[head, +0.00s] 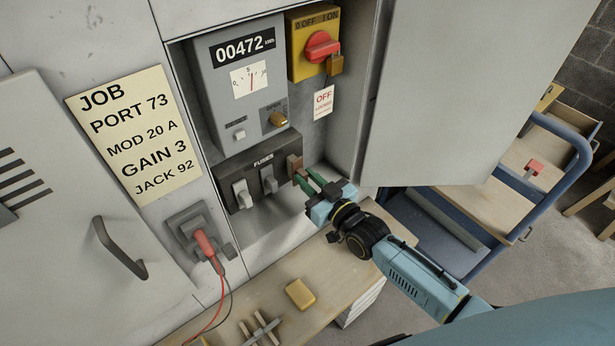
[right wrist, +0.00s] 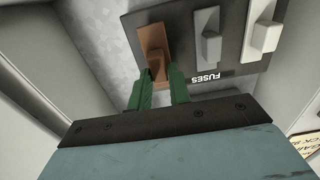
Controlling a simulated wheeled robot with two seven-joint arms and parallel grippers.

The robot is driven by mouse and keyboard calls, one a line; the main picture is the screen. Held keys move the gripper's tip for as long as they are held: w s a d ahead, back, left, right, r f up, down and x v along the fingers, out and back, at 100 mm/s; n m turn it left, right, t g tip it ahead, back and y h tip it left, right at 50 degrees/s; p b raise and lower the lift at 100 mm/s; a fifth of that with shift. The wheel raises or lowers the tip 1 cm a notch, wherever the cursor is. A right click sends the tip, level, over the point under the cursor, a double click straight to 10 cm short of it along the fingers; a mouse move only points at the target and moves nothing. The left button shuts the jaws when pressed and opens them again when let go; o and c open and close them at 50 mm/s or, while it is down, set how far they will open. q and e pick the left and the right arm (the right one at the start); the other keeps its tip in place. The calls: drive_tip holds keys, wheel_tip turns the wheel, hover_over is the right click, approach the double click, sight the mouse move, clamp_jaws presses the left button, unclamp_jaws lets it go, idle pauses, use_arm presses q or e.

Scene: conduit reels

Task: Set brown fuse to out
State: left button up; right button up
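The brown fuse (head: 293,163) sits at the right end of the dark FUSES block (head: 224,199), beside two pale fuses. In the right wrist view the brown fuse (right wrist: 154,40) shows a brown backing with a protruding grip. My right gripper (head: 304,180) is at the brown fuse, its two green fingers pointing at it. In the right wrist view the fingers (right wrist: 160,80) are apart, with a gap between them, and their tips lie close to the two sides of the fuse's grip. I see no clear contact. My left gripper is not in view.
The meter panel (head: 209,78) and a yellow box with a red rotary switch (head: 322,46) are above the fuses. An open cabinet door (head: 455,90) stands to the right. A wooden bench (head: 228,318) with a yellow block (head: 300,293) lies below. A blue cart (head: 575,165) is farther right.

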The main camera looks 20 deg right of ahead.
drive_tip(key=o, duration=0.4)
drive_tip(key=shift+c, duration=0.2)
drive_tip(key=p+v, duration=0.1)
drive_tip(key=v, duration=1.2)
drive_tip(key=shift+s, duration=0.2)
